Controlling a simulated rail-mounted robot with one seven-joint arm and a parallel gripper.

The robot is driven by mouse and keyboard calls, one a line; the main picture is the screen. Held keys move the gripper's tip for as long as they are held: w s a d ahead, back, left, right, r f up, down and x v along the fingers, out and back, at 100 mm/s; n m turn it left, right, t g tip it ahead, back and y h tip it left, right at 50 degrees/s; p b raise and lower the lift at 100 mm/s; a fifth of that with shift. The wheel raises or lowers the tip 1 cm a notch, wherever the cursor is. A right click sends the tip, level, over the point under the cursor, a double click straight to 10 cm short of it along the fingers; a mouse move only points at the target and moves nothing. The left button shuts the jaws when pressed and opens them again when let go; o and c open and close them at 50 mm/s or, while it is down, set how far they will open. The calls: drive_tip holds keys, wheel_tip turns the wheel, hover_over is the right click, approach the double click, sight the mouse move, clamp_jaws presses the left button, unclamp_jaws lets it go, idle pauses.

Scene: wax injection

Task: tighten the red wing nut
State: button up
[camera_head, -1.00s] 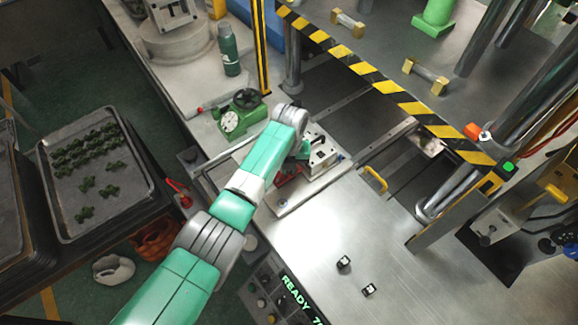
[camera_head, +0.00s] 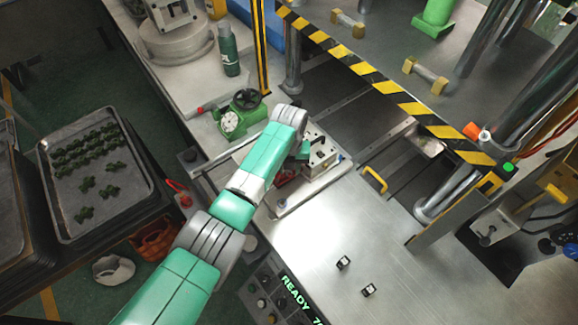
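A metal block fixture (camera_head: 319,154) stands on a pale base plate (camera_head: 318,196) near the middle of the bench. A small red part (camera_head: 283,179) shows low beside the block, at the edge of my forearm. I cannot tell whether it is the red wing nut; no wing shape can be made out. My green and grey arm reaches over the plate from the lower left, and its wrist bends down just left of the block. My gripper's fingers are hidden behind the arm and fixture, so their opening and any contact do not show.
A green device with a dial (camera_head: 240,115) and a green bottle (camera_head: 229,50) stand behind the fixture. A yellow handle (camera_head: 375,180) is to its right. Two small dark pieces (camera_head: 344,262) lie on clear metal bench. A striped bar (camera_head: 386,87) and steel columns bound the press area.

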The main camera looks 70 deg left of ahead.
drive_tip(key=shift+r, duration=0.1)
wheel_tip(320, 180, up, 8)
drive_tip(key=shift+f+p, duration=0.2)
drive_tip(key=shift+p, duration=0.55)
